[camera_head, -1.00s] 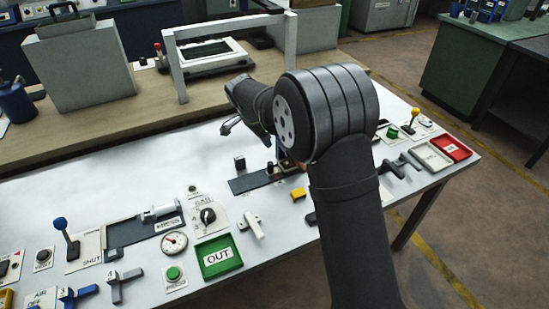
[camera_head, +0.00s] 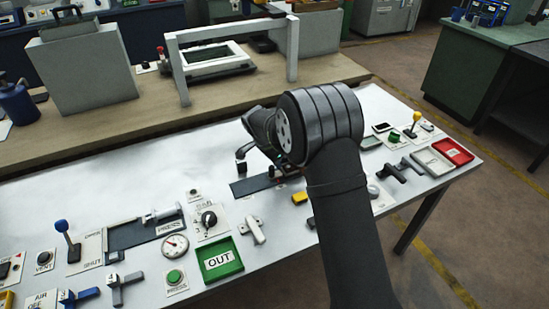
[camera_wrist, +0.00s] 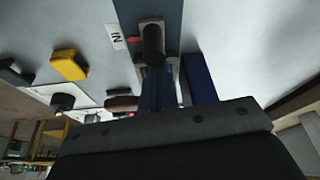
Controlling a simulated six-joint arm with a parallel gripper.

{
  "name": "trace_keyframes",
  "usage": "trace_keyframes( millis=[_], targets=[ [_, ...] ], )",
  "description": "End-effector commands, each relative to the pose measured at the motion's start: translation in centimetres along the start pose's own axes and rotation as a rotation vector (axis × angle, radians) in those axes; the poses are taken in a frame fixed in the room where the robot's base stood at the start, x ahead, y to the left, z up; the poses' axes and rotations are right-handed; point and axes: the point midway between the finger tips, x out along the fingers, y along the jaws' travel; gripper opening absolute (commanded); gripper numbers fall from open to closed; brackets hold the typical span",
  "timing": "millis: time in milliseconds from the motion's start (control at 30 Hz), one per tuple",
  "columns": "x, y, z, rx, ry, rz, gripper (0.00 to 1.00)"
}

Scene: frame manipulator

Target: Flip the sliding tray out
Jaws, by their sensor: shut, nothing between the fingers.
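The sliding tray's dark flat track (camera_head: 252,186) lies on the white table, left of my forearm in the head view. In the wrist view the blue-grey track (camera_wrist: 180,15) runs up the picture and carries a grey mount with a black upright knob (camera_wrist: 152,42). A white label (camera_wrist: 115,37) reading "IN" sits beside it with a small red mark. My gripper (camera_wrist: 160,90) is shut and empty, with its blue fingers close to the knob; contact cannot be told. In the head view my wrist hangs over the track's right part and hides some of it.
A yellow block (camera_head: 299,197) lies right of the track. A green tray marked OUT (camera_head: 219,262), a gauge (camera_head: 175,246) and a rotary dial (camera_head: 209,219) stand in front. White and red trays (camera_head: 453,151) are at the right. The table behind the track is mostly bare.

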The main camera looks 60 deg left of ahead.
Motion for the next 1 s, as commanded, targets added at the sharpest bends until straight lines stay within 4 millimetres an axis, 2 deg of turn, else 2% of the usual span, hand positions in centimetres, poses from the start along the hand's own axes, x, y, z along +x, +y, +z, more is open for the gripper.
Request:
trace_keyframes(
  millis=[333,467,700,833,1000],
  targets=[
    [-0.2,-0.2,0.6,-0.001,0.0,-0.001,0.0],
    [-1.1,-0.8,3.1,-0.005,-0.001,-0.002,0.0],
    [-3.2,-2.0,9.3,-0.005,-0.001,-0.002,0.0],
    [-3.9,-2.4,11.2,-0.003,-0.001,0.0,0.0],
    [-4.2,-2.5,11.9,-0.001,-0.002,-0.001,0.0]
  ],
)
